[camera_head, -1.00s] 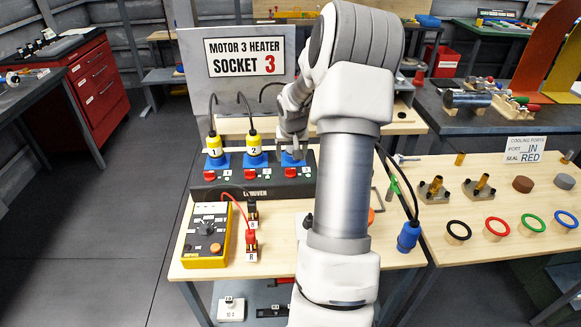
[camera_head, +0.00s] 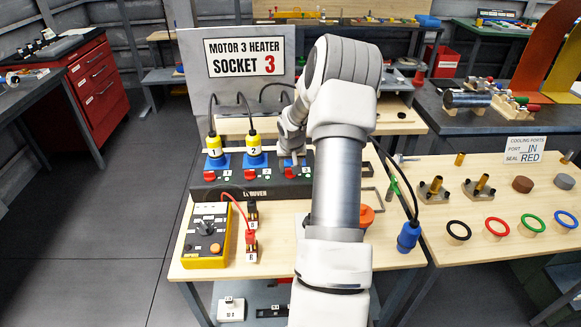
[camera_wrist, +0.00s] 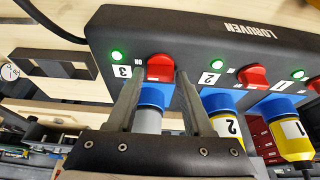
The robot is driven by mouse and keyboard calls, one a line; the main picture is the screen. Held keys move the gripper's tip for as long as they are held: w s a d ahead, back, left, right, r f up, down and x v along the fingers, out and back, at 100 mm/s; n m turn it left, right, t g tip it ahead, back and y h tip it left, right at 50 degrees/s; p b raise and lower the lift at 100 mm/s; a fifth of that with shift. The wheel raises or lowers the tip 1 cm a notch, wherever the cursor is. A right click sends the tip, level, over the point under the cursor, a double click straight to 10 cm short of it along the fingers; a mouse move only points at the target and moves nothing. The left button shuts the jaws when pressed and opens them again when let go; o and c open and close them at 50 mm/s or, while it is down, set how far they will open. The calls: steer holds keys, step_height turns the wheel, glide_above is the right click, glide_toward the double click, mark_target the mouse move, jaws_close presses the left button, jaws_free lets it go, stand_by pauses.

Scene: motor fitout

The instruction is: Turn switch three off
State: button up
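In the head view the switch (camera_head: 290,173) is the rightmost of the row, partly behind my gripper (camera_head: 291,160). In the wrist view my gripper (camera_wrist: 158,78) is open, with one fingertip on each side of the red switch. I cannot tell whether the fingers touch it. A blue and grey plug or socket (camera_wrist: 150,97) shows between the fingers, below the switch.
Yellow plugs two (camera_wrist: 222,125) and one (camera_wrist: 290,138) stand in neighbouring sockets, close to the gripper. Their red switches (camera_wrist: 252,76) have lit green lamps beside them. A yellow meter (camera_head: 206,235) stands in front of the strip.

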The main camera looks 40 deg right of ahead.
jaws_close()
steer(key=shift+r+n+p, duration=0.1)
steer(key=shift+n+p, duration=0.2)
steer(key=shift+p, duration=0.1)
steer(key=shift+s+d+r+n+y+p, duration=0.15)
steer(key=shift+n+y+p, duration=0.35)
steer(key=shift+n+p, duration=0.45)
steer(key=n+t+y+p, duration=0.1)
steer(key=n+p, duration=0.1)
steer(key=n, duration=0.1)
steer(key=shift+n, duration=0.25)
steer(key=n, duration=0.1)
steer(key=n+y, duration=0.1)
steer(key=n, duration=0.1)
steer(key=n+y, duration=0.1)
steer(key=n, duration=0.1)
steer(key=shift+d+f+b, duration=0.2)
steer(key=shift+f+b, duration=0.15)
steer(key=shift+b, duration=0.05)
steer(key=n+b, duration=0.1)
steer(key=n, duration=0.1)
steer(key=n+y, duration=0.1)
steer(key=shift+d+n+g+y+b, duration=0.1)
steer(key=shift+n+g+y+b, duration=0.2)
steer(key=shift+n+g+b, duration=0.1)
steer(key=shift+n+g+y+b, duration=0.45)
steer(key=shift+n+b, duration=0.3)
steer(key=shift+n, duration=0.75)
steer(key=shift+r, duration=0.1)
